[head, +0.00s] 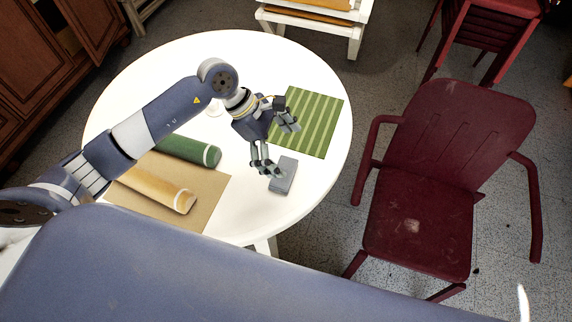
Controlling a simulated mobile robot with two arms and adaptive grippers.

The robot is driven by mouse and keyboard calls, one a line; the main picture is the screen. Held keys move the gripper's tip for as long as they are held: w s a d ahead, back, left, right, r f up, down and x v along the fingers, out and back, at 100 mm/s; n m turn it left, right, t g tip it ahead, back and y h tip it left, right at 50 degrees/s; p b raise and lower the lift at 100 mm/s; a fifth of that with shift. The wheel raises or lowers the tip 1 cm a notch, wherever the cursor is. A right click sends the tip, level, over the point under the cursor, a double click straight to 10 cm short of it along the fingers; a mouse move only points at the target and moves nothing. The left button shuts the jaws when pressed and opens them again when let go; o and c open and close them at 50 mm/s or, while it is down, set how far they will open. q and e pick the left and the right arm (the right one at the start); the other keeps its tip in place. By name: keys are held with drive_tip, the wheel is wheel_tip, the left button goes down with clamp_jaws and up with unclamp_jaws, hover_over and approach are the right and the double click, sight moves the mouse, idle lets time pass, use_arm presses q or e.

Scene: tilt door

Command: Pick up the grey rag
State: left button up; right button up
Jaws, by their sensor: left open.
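The grey rag (286,179) is a small, folded grey rectangle lying on the white round table (232,57) near its right front part. My left gripper (281,148) is over the table, just behind and above the rag. Its fingers are spread wide with nothing between them. One finger's tip overlaps the rag's left edge in the picture; I cannot tell whether it touches. My right gripper is not in view.
A green striped mat (318,133) lies right of the gripper. A green roll (190,151) and a tan roll (160,190) lie on the left, with a brown sheet (211,190) under the tan one. A dark red chair (421,215) stands to the right.

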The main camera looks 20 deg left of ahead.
use_arm(q)
drive_tip(key=f, duration=0.1)
drive_tip(key=a+f+y, duration=0.1)
drive_tip(key=f, duration=0.1)
drive_tip(key=a+f+y+p, duration=0.1)
drive_tip(key=f, duration=0.1)
drive_tip(key=shift+w+a+f+m, duration=0.2)
drive_tip(key=shift+a+f+m, duration=0.05)
drive_tip(key=shift+m, duration=0.05)
drive_tip(key=p+x, duration=0.1)
drive_tip(key=x, duration=0.4)
drive_tip(key=shift+s+d+f+p, duration=0.1)
drive_tip(key=shift+f+p, duration=0.15)
drive_tip(key=shift+p, duration=0.15)
drive_tip(key=shift+f, duration=0.25)
drive_tip(key=c, duration=1.1)
drive_tip(key=shift+r, duration=0.15)
